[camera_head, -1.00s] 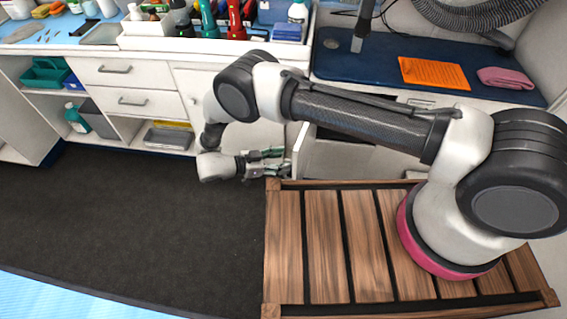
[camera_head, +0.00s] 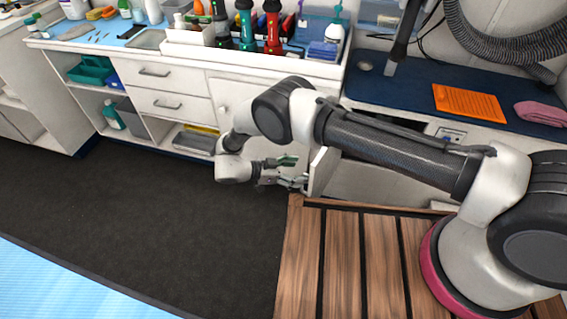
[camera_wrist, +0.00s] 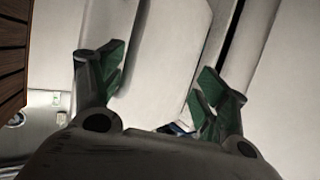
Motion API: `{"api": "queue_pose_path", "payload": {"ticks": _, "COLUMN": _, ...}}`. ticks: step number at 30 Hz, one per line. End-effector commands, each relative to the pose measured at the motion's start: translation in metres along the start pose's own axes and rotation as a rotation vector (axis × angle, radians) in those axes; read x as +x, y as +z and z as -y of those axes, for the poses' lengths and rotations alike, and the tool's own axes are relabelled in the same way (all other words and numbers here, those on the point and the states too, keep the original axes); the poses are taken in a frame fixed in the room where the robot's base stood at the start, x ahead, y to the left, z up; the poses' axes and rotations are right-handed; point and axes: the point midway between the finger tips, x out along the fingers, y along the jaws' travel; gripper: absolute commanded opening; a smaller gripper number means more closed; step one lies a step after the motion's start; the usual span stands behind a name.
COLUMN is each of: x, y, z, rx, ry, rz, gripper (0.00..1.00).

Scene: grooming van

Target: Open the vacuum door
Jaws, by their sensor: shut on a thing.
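The white vacuum door (camera_head: 321,172) stands partly open, swung out from the low cabinet under the blue bench top. The dark gap of the compartment shows at its upper right, and my arm crosses in front of part of it. My gripper (camera_head: 294,171) is at the door's left side, its green-padded fingers closed on the door. In the wrist view my gripper (camera_wrist: 160,80) has one finger on each side of the pale door panel (camera_wrist: 160,50). The exact contact on the door is too small to tell.
White drawers (camera_head: 160,88) and open shelves stand at the left, with bottles and tools on the counter above. The blue bench top (camera_head: 400,92) holds an orange sheet (camera_head: 468,103) and a pink towel (camera_head: 541,113). The dark floor (camera_head: 130,200) at the left is clear.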

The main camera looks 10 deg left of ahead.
Motion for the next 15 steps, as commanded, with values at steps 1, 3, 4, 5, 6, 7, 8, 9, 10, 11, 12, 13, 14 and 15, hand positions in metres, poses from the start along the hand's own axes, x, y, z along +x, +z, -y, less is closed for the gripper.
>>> {"api": "queue_pose_path", "payload": {"ticks": 1, "x": -0.010, "y": -0.006, "z": 0.016, "rx": 0.017, "ry": -0.022, "rz": 0.007, "gripper": 0.57}}
{"api": "queue_pose_path", "payload": {"ticks": 3, "x": -0.013, "y": -0.005, "z": 0.019, "rx": 0.016, "ry": -0.022, "rz": 0.007, "gripper": 0.62}}
{"api": "queue_pose_path", "payload": {"ticks": 4, "x": -0.015, "y": -0.004, "z": 0.021, "rx": 0.016, "ry": -0.023, "rz": 0.007, "gripper": 0.65}}
{"api": "queue_pose_path", "payload": {"ticks": 5, "x": -0.016, "y": -0.004, "z": 0.023, "rx": 0.016, "ry": -0.023, "rz": 0.007, "gripper": 0.68}}
{"api": "queue_pose_path", "payload": {"ticks": 6, "x": -0.018, "y": -0.003, "z": 0.025, "rx": 0.016, "ry": -0.022, "rz": 0.009, "gripper": 0.67}}
{"api": "queue_pose_path", "payload": {"ticks": 7, "x": -0.019, "y": -0.003, "z": 0.027, "rx": 0.016, "ry": -0.022, "rz": 0.009, "gripper": 0.60}}
{"api": "queue_pose_path", "payload": {"ticks": 8, "x": -0.020, "y": -0.001, "z": 0.029, "rx": 0.015, "ry": -0.022, "rz": 0.009, "gripper": 0.52}}
{"api": "queue_pose_path", "payload": {"ticks": 9, "x": -0.021, "y": 0.000, "z": 0.031, "rx": 0.016, "ry": -0.021, "rz": 0.008, "gripper": 0.39}}
{"api": "queue_pose_path", "payload": {"ticks": 10, "x": -0.022, "y": 0.001, "z": 0.032, "rx": 0.015, "ry": -0.021, "rz": 0.007, "gripper": 0.32}}
{"api": "queue_pose_path", "payload": {"ticks": 11, "x": -0.023, "y": 0.002, "z": 0.034, "rx": 0.014, "ry": -0.020, "rz": 0.008, "gripper": 0.32}}
{"api": "queue_pose_path", "payload": {"ticks": 12, "x": -0.025, "y": 0.003, "z": 0.036, "rx": 0.014, "ry": -0.020, "rz": 0.008, "gripper": 0.32}}
{"api": "queue_pose_path", "payload": {"ticks": 13, "x": -0.026, "y": 0.003, "z": 0.038, "rx": 0.015, "ry": -0.020, "rz": 0.008, "gripper": 0.32}}
{"api": "queue_pose_path", "payload": {"ticks": 14, "x": -0.027, "y": 0.003, "z": 0.039, "rx": 0.014, "ry": -0.019, "rz": 0.007, "gripper": 0.32}}
{"api": "queue_pose_path", "payload": {"ticks": 15, "x": -0.029, "y": 0.004, "z": 0.041, "rx": 0.013, "ry": -0.019, "rz": 0.007, "gripper": 0.32}}
